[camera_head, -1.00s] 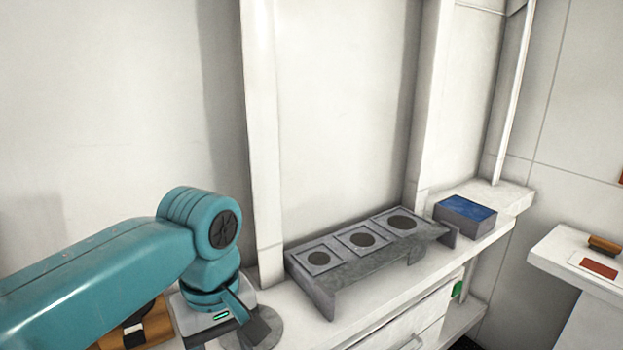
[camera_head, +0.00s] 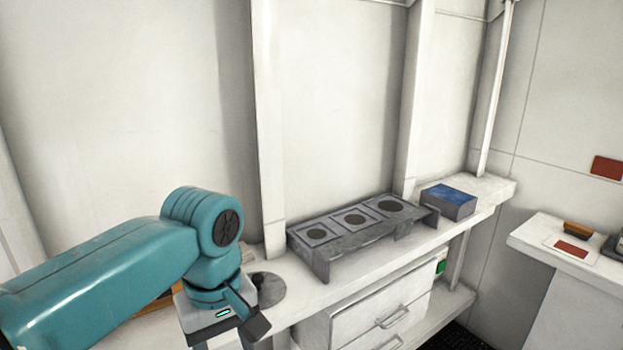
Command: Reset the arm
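My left arm, teal, comes in from the left in the head view and bends down at a round joint. Its wrist, with a grey block and a green light, ends in my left gripper (camera_head: 250,318), a dark piece at the lower middle-left. The gripper is in front of the near end of a white shelf (camera_head: 350,268). I cannot see whether its fingers are apart, and no held thing shows. My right arm and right gripper are not in view.
A grey rack (camera_head: 322,262) with three round holes stands on the shelf. A blue-topped box (camera_head: 448,202) is right of it. A dark round disc (camera_head: 267,286) lies beside my gripper. White drawers (camera_head: 372,318) are below. A white counter (camera_head: 560,262) stands at right with an orange-brown block (camera_head: 578,229).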

